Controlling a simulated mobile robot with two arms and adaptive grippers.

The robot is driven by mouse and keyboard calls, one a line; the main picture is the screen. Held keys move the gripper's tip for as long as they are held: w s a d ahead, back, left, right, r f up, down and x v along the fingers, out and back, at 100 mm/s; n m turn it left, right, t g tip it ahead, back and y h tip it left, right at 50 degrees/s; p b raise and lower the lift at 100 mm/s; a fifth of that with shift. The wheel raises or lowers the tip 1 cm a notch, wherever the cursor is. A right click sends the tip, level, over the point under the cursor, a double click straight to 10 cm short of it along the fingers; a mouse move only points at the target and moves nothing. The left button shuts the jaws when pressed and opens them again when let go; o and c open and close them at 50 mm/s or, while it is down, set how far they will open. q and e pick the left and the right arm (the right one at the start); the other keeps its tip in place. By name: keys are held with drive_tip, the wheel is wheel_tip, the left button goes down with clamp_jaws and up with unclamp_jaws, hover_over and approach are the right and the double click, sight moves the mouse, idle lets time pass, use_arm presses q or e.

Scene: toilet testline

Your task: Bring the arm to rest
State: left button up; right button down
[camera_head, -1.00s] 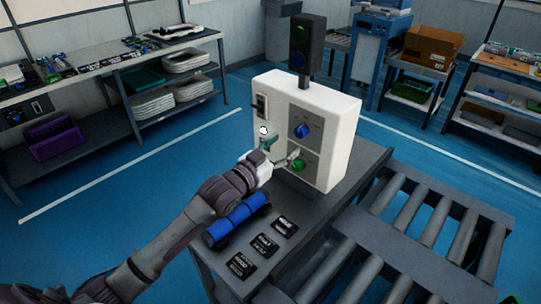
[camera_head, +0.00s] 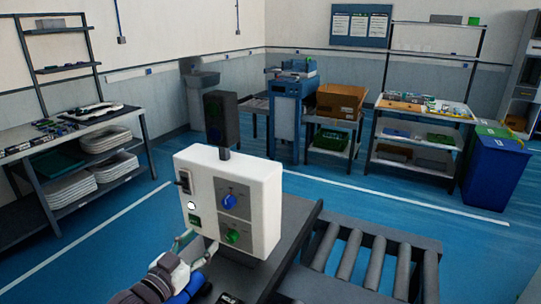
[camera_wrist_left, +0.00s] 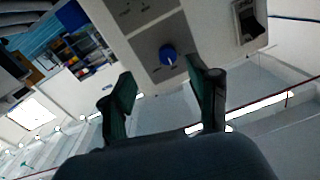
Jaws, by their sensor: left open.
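My left arm comes in from the bottom left in the head view. Its gripper (camera_head: 196,247) is at the lower front of the white control box (camera_head: 262,215), close to the green knob (camera_head: 233,237). In the left wrist view the two green-padded fingers (camera_wrist_left: 165,98) are spread apart with nothing between them. The blue knob (camera_wrist_left: 168,55) and the box panel show beyond the fingertips. I cannot tell whether a fingertip touches the box. My right gripper is not in view.
The box stands on a grey table (camera_head: 290,235) beside a roller conveyor (camera_head: 372,262). A dark signal light (camera_head: 221,119) rises behind it. Shelves (camera_head: 75,150) stand at the left, and a blue bin (camera_head: 492,170) at the far right. Blue floor lies between.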

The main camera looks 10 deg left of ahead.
use_arm(q)
drive_tip(key=s+d+f+n+g+y, duration=0.1)
drive_tip(key=s+f+g, duration=0.2)
drive_tip(key=s+f, duration=0.2)
drive_tip(key=s+d+f+g+y, duration=0.1)
drive_tip(key=s+f+g+y, duration=0.1)
drive_tip(key=s+f, duration=0.4)
drive_tip(key=s+d+f+n+g+y, duration=0.1)
drive_tip(key=s+f+g, duration=0.3)
drive_tip(key=s, duration=0.5)
wheel_tip(320, 180, down, 2)
drive_tip(key=shift+d+n, duration=0.1)
drive_tip(key=shift+n, duration=0.2)
drive_tip(key=s+f+g+y, duration=0.15)
drive_tip(key=s+g, duration=0.35)
drive_tip(key=s, duration=0.6)
wheel_tip(320, 180, down, 24)
drive_tip(key=s+a+f+g, duration=0.2)
drive_tip(key=s+a+f, duration=0.1)
drive_tip(key=s+f, duration=1.4)
wheel_tip(320, 180, down, 2)
drive_tip(key=shift+s+a, duration=0.2)
drive_tip(key=shift+s, duration=0.2)
